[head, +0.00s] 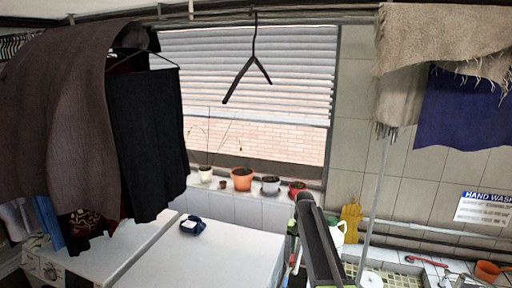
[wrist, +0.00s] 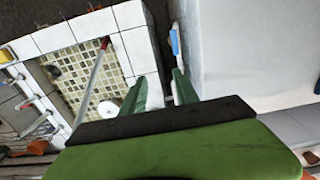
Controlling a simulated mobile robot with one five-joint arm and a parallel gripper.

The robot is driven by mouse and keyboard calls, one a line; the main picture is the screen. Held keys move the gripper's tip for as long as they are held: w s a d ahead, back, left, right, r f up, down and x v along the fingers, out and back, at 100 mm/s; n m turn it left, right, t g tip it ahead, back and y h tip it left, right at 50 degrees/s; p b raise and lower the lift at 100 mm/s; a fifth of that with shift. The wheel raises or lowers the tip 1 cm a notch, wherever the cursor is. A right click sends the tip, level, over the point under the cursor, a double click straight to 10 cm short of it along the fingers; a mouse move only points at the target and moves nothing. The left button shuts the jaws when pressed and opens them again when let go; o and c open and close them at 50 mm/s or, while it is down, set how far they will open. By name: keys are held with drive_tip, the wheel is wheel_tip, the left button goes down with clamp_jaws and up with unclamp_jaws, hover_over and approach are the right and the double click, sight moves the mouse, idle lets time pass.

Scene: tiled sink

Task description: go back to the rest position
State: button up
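My gripper (wrist: 159,88) shows in the wrist view as two green fingers standing apart. It is open, with nothing held between the fingertips. Past the fingers are the outer side of the tiled sink (wrist: 138,50) on the left and a white machine's side (wrist: 240,50) on the right, with a gap between them. In the head view, my dark arm rises at the lower middle, in front of the sink area. The gripper's fingertips cannot be made out clearly there.
White machines (head: 235,258) with a dark blue item (head: 192,226) on top stand left of my arm. Dark clothes (head: 147,140) hang at the left, a hanger (head: 254,65) above. Flower pots (head: 242,180) line the sill. A pole (head: 376,205) stands right of my arm.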

drive_tip(key=s+f+b, duration=0.6)
drive_tip(key=f+b, duration=0.3)
drive_tip(key=s+f+b, duration=0.5)
drive_tip(key=f+b, duration=0.5)
drive_tip(key=s+f+n+b, duration=0.1)
drive_tip(key=s+f+b, duration=0.2)
drive_tip(key=s, duration=0.5)
drive_tip(key=s+f+n+b, duration=0.2)
drive_tip(key=s+f, duration=0.1)
drive_tip(key=s, duration=0.6)
drive_tip(key=shift+s+a+n+b, duration=0.2)
drive_tip(key=shift+a+n+b, duration=0.1)
drive_tip(key=shift+a+b, duration=0.1)
